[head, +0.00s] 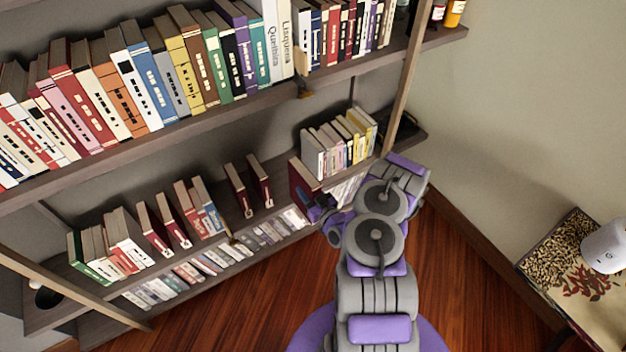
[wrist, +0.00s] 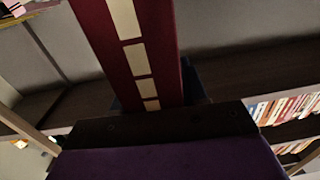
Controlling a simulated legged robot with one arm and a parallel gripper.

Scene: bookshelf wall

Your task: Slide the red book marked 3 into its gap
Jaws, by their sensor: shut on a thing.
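My gripper (head: 318,208) is shut on a dark red book (head: 304,176), held upright at the lower shelf's front, right of the spaced red books. In the wrist view this red book (wrist: 165,45) rises from the gripper (wrist: 155,115), its face banded with cream blocks. I cannot read a 3 on it. On the lower shelf (head: 222,236) stand dark red books at the left (head: 152,230) and middle (head: 237,190), and another red book (head: 261,182) beside it. Bare gaps show between the blue-grey book (head: 208,208) and the middle pair, and between that pair and my book.
Pale and yellow books (head: 340,140) stand on the lower shelf behind and right of my gripper. A packed upper shelf (head: 200,122) runs overhead. A wooden post (head: 405,80) stands at right.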

